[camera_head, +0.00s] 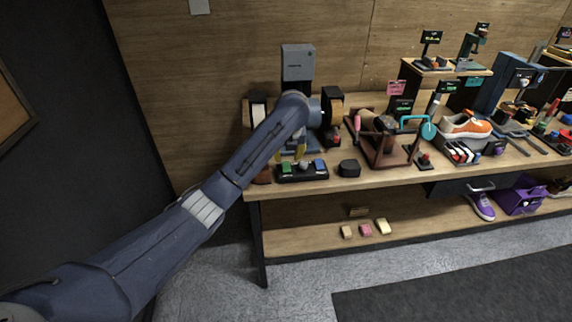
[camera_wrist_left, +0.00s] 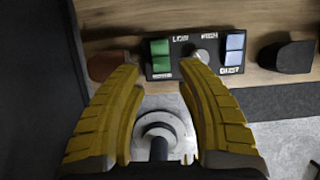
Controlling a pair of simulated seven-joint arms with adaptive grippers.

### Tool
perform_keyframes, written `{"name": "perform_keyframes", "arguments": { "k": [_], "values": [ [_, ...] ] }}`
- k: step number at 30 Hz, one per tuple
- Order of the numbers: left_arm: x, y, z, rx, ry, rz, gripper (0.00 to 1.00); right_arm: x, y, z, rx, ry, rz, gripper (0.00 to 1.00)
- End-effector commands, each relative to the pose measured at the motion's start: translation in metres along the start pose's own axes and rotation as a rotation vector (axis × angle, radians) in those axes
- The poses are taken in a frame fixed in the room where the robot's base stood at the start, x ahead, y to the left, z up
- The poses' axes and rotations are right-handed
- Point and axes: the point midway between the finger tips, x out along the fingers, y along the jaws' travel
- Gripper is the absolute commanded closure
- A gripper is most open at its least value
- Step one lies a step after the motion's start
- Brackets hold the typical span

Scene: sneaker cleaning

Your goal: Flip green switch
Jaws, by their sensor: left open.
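The green switch (camera_head: 286,168) sits at the left end of a black control box (camera_head: 303,178) near the front left of the workbench. In the left wrist view the green switch (camera_wrist_left: 160,57) shows as two stacked green halves, left of a silver knob (camera_wrist_left: 201,57). My left gripper (camera_head: 298,153) is above and just behind the box in the head view. In the wrist view its two yellow fingers (camera_wrist_left: 169,85) are spread, with nothing between them, and their tips lie near the box's front edge. Whether they touch it cannot be told. My right gripper is not in view.
A blue switch (camera_wrist_left: 232,52) is at the box's right end. A black block (camera_head: 349,168) stands right of the box, and a brown object (camera_wrist_left: 106,65) lies left of it. A grinder-like machine (camera_head: 332,108) is behind. Shoes and tools fill the bench further right.

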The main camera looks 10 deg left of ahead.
Motion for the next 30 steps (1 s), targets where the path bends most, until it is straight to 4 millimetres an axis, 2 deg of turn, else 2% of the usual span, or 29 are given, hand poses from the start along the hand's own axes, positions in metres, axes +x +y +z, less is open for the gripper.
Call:
{"name": "perform_keyframes", "arguments": {
  "k": [6,15,21,30],
  "values": [
    [0.034,0.001,0.000,0.000,0.001,0.002,0.64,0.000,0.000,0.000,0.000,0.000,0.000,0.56],
    [0.067,0.000,0.000,0.000,0.001,0.001,0.64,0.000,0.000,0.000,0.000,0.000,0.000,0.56],
    [0.077,0.000,0.000,0.001,0.000,0.001,0.64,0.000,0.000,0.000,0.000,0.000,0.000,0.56],
    [0.079,0.000,0.000,0.001,-0.001,0.000,0.64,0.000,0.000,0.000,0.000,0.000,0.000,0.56]
  ]
}}
